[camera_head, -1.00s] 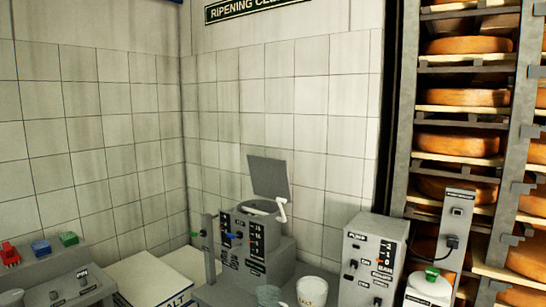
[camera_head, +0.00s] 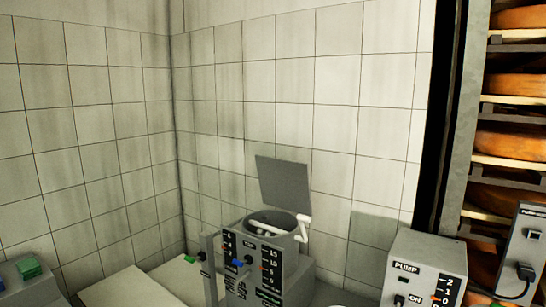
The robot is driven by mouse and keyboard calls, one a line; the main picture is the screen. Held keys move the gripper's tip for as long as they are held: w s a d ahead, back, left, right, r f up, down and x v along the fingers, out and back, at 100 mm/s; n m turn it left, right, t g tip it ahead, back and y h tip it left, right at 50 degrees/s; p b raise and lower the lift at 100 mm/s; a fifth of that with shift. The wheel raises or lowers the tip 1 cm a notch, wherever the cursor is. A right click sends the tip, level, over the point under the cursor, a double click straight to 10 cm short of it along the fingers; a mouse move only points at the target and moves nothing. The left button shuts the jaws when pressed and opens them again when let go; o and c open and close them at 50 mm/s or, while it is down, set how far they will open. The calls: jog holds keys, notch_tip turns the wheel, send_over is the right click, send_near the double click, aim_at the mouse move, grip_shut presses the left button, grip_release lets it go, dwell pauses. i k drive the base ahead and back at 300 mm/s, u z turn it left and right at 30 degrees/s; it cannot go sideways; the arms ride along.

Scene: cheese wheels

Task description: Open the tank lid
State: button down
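The tank (camera_head: 262,272) is a grey box with a round opening, dark dials and small labels on its front, standing low in the middle of the head view. Its square grey lid (camera_head: 284,184) stands raised, nearly upright, behind the round opening (camera_head: 272,222). A white crank-like handle (camera_head: 303,226) sits at the right of the opening. My gripper does not show in the view.
A grey pump box (camera_head: 425,268) stands to the right of the tank. Racks of orange cheese wheels (camera_head: 512,139) fill the far right. A green block (camera_head: 30,268) sits at lower left. Tiled walls meet behind the tank.

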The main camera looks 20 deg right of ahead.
aim_at(284, 184)
jog(key=u, duration=0.3)
jog(key=i, duration=0.7)
jog(key=u, duration=0.8)
jog(key=i, duration=0.5)
jog(key=u, duration=0.3)
